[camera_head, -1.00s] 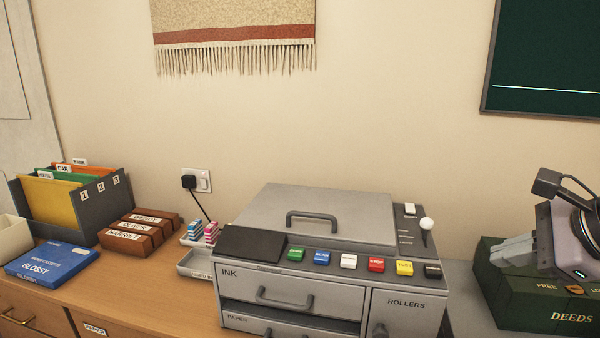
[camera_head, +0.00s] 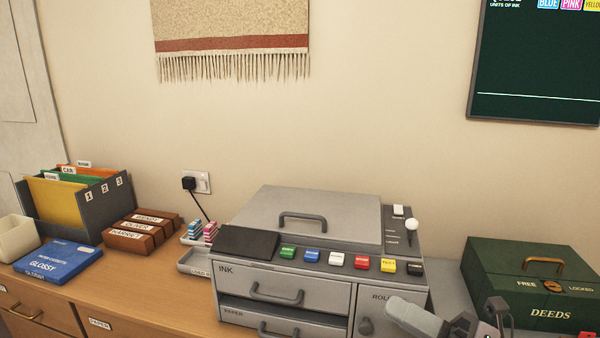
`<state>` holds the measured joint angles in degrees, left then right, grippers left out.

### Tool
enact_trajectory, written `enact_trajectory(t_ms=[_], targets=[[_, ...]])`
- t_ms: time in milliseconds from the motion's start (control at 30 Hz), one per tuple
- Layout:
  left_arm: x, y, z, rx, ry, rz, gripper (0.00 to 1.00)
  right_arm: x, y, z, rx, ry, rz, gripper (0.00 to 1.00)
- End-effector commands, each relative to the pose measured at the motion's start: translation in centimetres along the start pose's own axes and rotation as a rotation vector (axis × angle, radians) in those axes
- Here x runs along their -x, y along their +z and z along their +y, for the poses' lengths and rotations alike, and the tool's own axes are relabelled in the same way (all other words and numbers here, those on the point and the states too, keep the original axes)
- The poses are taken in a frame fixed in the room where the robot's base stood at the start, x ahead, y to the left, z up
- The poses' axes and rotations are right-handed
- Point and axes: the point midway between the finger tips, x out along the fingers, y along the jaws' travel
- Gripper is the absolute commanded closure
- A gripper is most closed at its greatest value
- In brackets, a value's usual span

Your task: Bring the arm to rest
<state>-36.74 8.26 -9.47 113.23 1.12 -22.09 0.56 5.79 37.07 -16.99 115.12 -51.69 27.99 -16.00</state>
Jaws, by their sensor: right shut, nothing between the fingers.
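My right gripper (camera_head: 411,318) is at the bottom right, in front of the printer's rollers door. Its fingers are shut with nothing between them. Part of my right arm shows at the bottom edge, below the green deeds box (camera_head: 532,280). My left gripper is out of view. The grey printer (camera_head: 310,262) stands on the desk, with its lid down and a row of coloured buttons along its front. My gripper hides the lower part of the rollers door; I cannot tell whether they touch.
The deeds box stands right of the printer. Left are a blue glossy paper cassette (camera_head: 58,262), brown labelled blocks (camera_head: 143,232), a file holder (camera_head: 100,208) and a tray of small ink pieces (camera_head: 196,262). A dark screen (camera_head: 535,70) hangs at the upper right.

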Motion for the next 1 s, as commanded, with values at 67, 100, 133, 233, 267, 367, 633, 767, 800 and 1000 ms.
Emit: enact_trajectory(t_ms=[67, 100, 133, 233, 267, 367, 633, 767, 800, 1000], targets=[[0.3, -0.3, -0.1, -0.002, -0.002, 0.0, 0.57, 1.1, 0.1, -2.0, -0.256, 0.002, -0.161, 1.0], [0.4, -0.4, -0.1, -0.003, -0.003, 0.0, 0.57, 1.8, 0.0, -3.2, -0.382, -0.002, -0.243, 1.0], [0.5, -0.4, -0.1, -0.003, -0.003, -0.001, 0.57, 2.5, 0.0, -4.3, -0.478, -0.007, -0.307, 1.0], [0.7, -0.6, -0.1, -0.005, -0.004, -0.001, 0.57, 5.2, -1.1, -8.3, -0.792, -0.041, -0.522, 1.0], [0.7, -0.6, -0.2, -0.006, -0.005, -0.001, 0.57, 6.2, -1.7, -9.6, -0.886, -0.054, -0.588, 1.0], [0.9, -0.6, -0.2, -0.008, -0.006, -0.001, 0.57, 9.9, -4.9, -14.0, -1.193, -0.112, -0.811, 1.0], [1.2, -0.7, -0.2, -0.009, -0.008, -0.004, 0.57, 17.8, -16.1, -20.2, -1.772, -0.259, -1.263, 1.0], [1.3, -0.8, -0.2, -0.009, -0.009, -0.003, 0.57, 19.1, -18.6, -20.8, -1.871, -0.288, -1.344, 1.0], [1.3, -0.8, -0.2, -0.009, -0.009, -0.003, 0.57, 19.3, -18.9, -20.9, -1.884, -0.292, -1.354, 1.0], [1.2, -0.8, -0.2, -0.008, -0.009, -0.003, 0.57, 19.3, -19.0, -20.9, -1.891, -0.294, -1.358, 1.0]])
